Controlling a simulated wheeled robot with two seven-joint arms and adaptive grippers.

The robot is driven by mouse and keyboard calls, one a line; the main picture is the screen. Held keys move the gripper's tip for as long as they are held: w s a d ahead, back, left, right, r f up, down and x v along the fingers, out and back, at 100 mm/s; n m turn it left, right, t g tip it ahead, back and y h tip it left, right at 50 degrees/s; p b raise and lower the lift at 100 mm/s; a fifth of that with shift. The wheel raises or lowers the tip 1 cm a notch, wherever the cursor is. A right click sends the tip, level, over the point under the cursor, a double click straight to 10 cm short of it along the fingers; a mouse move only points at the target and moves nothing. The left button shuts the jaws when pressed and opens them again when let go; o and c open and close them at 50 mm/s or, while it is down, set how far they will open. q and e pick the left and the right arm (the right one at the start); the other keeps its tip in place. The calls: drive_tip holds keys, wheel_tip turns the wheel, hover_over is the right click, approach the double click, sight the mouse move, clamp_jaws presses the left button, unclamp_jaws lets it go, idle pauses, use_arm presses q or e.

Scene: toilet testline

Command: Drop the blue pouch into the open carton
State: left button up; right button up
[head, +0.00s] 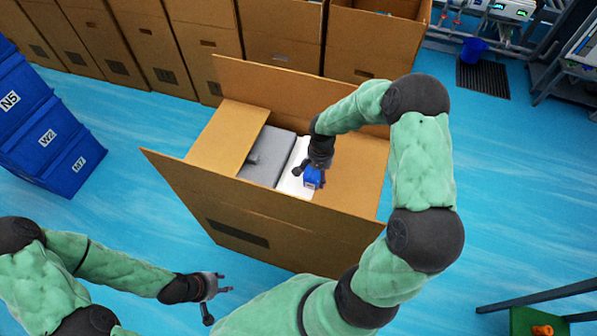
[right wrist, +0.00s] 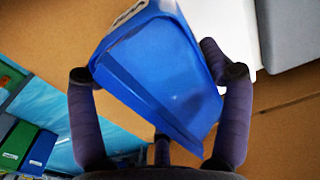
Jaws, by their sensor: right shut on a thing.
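The open carton (head: 290,232) stands on the floor in the middle of the head view with its flaps spread. The blue pouch (head: 313,177) is in my right gripper (head: 309,172), over the carton's opening. In the right wrist view the pouch (right wrist: 160,75) fills the space between the fingers of my right gripper (right wrist: 158,78), tilted. I cannot tell exactly how far above the contents it is. My left gripper (head: 219,297) is empty, its fingers spread, in front of the carton near the bottom of the head view.
A grey box (head: 267,157) and a white item (head: 294,180) lie inside the carton. Blue bins (head: 48,140) are stacked at left. A green stand (head: 530,320) is at bottom right. Blue floor is clear right of the carton.

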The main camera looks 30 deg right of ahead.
drive_tip(key=w, duration=0.1)
drive_tip(key=w+f, duration=0.1)
drive_tip(key=w, duration=0.1)
drive_tip(key=w+f+b, duration=0.1)
drive_tip(key=w, duration=0.1)
drive_tip(key=shift+w+f, duration=0.1)
drive_tip(key=shift+f, duration=0.15)
drive_tip(key=w+f, duration=0.2)
drive_tip(key=w+f+b, duration=0.1)
drive_tip(key=w+f, duration=0.1)
drive_tip(key=f, duration=0.1)
drive_tip(key=shift+w+f+b, duration=0.4)
drive_tip(key=shift+f+b, duration=0.5)
drive_tip(key=shift+f, duration=0.95)
drive_tip(key=shift+f, duration=0.1)
drive_tip(key=shift+f, duration=0.15)
drive_tip(key=o, duration=1.1)
